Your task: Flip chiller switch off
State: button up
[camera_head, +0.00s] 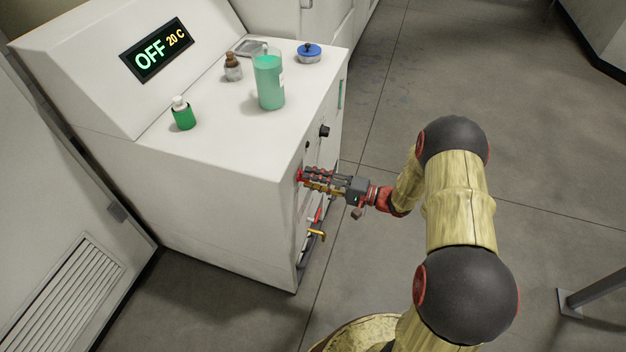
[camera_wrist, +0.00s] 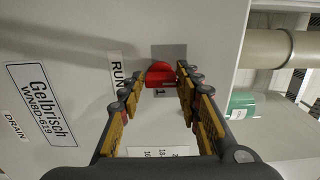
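The chiller (camera_head: 220,190) is a white cabinet with a sloped top panel. Its display (camera_head: 157,49) reads "OFF 20 C". The red switch (camera_wrist: 160,74) sits on a grey plate on the chiller's side face, beside a "RUN" label (camera_wrist: 116,72) and above a mark that looks like "1". A bit of the red switch also shows in the head view (camera_head: 298,175). My gripper (camera_head: 306,180) is at this face. In the wrist view my gripper (camera_wrist: 160,77) is open, with a fingertip on either side of the switch. Small gaps seem to show; contact is hard to tell.
A black knob (camera_head: 324,131) and a yellow-handled valve (camera_head: 316,235) are near my gripper.

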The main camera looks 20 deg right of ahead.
jog(key=o, duration=0.4)
jog(key=shift+c, duration=0.2)
jog(key=shift+d, duration=0.1)
jog(key=v, duration=1.1)
jog(key=shift+s+d, duration=0.25)
jog(key=shift+d, duration=0.05)
